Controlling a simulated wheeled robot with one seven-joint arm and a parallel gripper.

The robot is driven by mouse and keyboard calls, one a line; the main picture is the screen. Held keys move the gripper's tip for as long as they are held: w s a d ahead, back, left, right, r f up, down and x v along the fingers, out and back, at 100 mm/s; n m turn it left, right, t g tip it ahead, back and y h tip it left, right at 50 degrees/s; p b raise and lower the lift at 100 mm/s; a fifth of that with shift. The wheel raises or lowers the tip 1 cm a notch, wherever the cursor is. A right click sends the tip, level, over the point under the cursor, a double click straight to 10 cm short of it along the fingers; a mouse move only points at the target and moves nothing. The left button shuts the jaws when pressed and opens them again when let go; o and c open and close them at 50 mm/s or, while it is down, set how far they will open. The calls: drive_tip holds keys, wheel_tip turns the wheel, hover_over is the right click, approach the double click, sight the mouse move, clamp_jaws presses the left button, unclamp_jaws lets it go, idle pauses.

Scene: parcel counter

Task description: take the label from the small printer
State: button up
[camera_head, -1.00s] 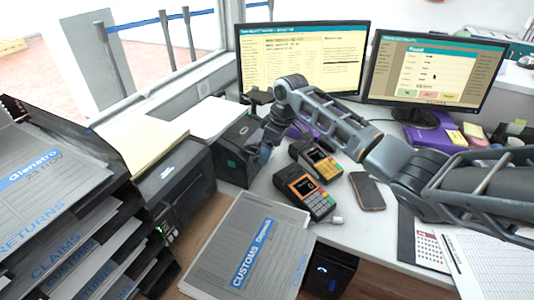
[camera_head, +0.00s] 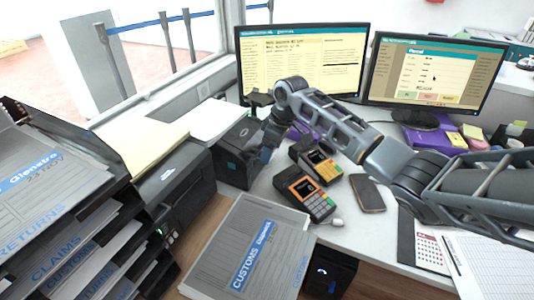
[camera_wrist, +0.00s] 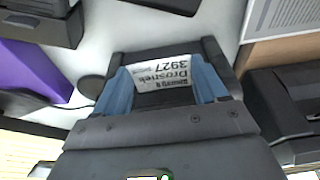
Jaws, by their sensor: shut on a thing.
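The small printer (camera_head: 236,152) is a black box with a green light, left of the middle of the counter in the head view. My gripper (camera_head: 267,150) is at its right side, close to its front; the fingertips are hard to make out there. In the wrist view my gripper (camera_wrist: 163,85) has its two blue fingers shut on the label (camera_wrist: 165,76), a white piece with black print that reads upside down "3927 Drostek". The label's far edge is partly hidden by the gripper frame. I cannot make out the label in the head view.
Two card terminals (camera_head: 309,193) and a phone (camera_head: 367,192) lie right of the gripper. A larger black printer (camera_head: 174,187) stands at the left, beside a stack of trays (camera_head: 75,245). A customs folder (camera_head: 245,250) lies in front. Two monitors (camera_head: 301,60) stand behind.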

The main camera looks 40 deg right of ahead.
drive_tip(key=shift+p+v, duration=1.6)
drive_tip(key=shift+p, duration=0.2)
drive_tip(key=shift+s, duration=0.2)
drive_tip(key=w+p+v, duration=0.2)
drive_tip(key=p+v, duration=0.2)
drive_tip(key=v, duration=0.4)
drive_tip(key=shift+a+r, duration=0.3)
drive_tip(key=shift+r, duration=0.15)
drive_tip(key=shift+s, duration=0.1)
